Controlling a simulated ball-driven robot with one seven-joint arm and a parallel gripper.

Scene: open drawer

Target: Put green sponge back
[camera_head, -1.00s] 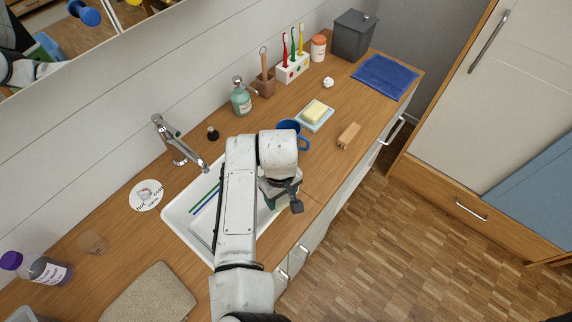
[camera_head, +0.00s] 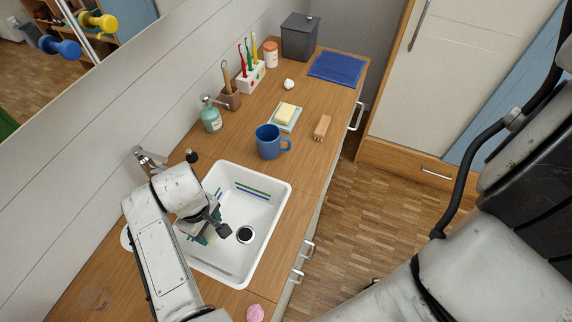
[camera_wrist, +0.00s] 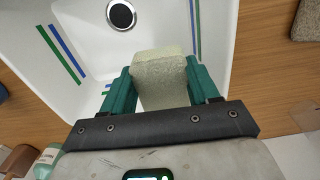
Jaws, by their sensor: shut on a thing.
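A pale green sponge (camera_wrist: 160,78) sits between the teal fingers of my gripper (camera_wrist: 159,72) in the wrist view. My gripper is shut on it, and its far end points toward the sink basin. In the head view my gripper (camera_head: 207,234) is above the left part of the white sink (camera_head: 270,190), left of the round drain (camera_head: 245,235). The sponge is mostly hidden there by my arm. In the wrist view the drain (camera_wrist: 121,14) lies beyond the sponge. Blue and green stripes mark the sink wall.
A blue mug (camera_head: 268,143) stands just beyond the sink. A faucet (camera_head: 150,158) is on its left side. A soap bar on a dish (camera_head: 285,117), a wooden brush (camera_head: 322,127) and a green dispenser (camera_head: 211,115) stand farther back. A pink item (camera_head: 255,313) lies near the front.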

